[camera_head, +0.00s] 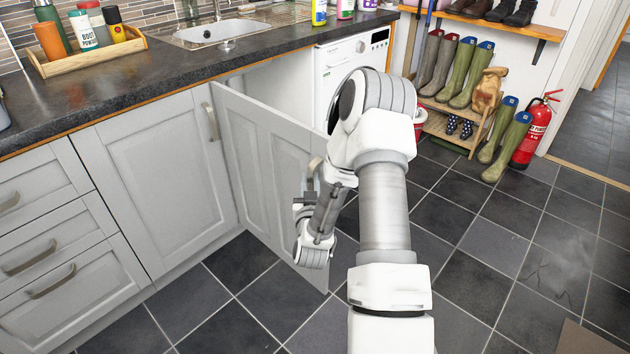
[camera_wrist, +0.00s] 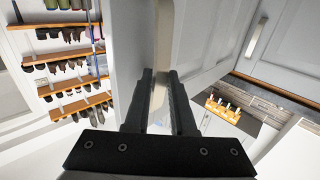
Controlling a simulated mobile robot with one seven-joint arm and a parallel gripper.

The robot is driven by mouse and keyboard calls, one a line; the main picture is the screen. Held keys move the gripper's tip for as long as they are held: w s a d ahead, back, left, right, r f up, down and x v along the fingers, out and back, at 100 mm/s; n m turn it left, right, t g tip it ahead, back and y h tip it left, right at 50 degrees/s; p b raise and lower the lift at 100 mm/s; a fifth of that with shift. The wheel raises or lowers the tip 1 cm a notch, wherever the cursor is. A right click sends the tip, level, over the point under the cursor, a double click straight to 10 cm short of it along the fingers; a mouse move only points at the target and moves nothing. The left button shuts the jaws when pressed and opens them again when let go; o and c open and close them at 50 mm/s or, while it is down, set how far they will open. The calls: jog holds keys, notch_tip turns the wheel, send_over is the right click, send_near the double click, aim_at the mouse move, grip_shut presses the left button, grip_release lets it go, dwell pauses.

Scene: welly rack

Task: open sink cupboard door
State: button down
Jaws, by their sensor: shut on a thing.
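The sink cupboard door (camera_head: 268,175) is a light grey panel. It stands swung well out from the cabinet, below the sink (camera_head: 222,33). My gripper (camera_head: 311,186) is at the door's free edge, shut on the door's handle (camera_head: 316,163). In the wrist view my two black fingers (camera_wrist: 163,85) lie on either side of a narrow pale piece, and the grey door panel (camera_wrist: 132,45) rises beside them. My forearm and wrist hide part of the door's outer edge and the cupboard opening.
A closed grey cupboard door (camera_head: 157,165) and drawers (camera_head: 45,240) are at left. A white washing machine (camera_head: 350,55) stands beyond the open door. Wellies (camera_head: 466,72) and a fire extinguisher (camera_head: 536,130) are at back right. The dark tiled floor (camera_head: 500,260) is mostly clear.

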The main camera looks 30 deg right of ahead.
jog(key=shift+w+a+r, duration=0.1)
jog(key=shift+a+r, duration=0.1)
jog(key=shift+a, duration=0.7)
jog(key=c, duration=0.7)
grip_release()
jog(key=shift+f, duration=0.1)
jog(key=shift+d, duration=0.2)
jog(key=shift+s+f, duration=0.1)
jog(key=shift+s, duration=0.25)
